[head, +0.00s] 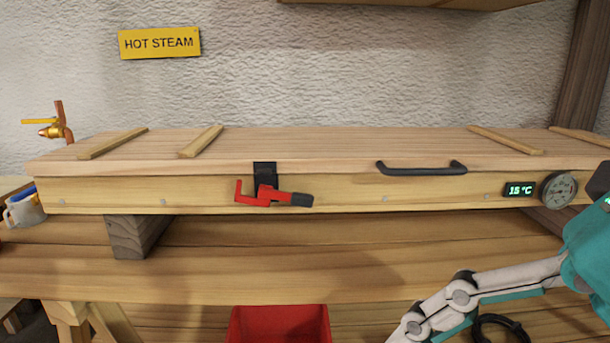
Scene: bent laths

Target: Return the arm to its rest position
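My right arm, teal and white with dark joints, comes in from the right edge and slants down to the left. It passes in front of the lower bench boards and runs out at the bottom edge. No gripper fingertips show there, so my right gripper is out of view. My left arm and gripper are not in view. No held object is visible.
A long closed wooden box (330,190) has a black handle (422,169), a red latch (262,194), a temperature display (519,189) and a dial (558,190). A mug (24,210), wooden block (136,236), red bin (278,325) and brass valve (56,128) stand nearby.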

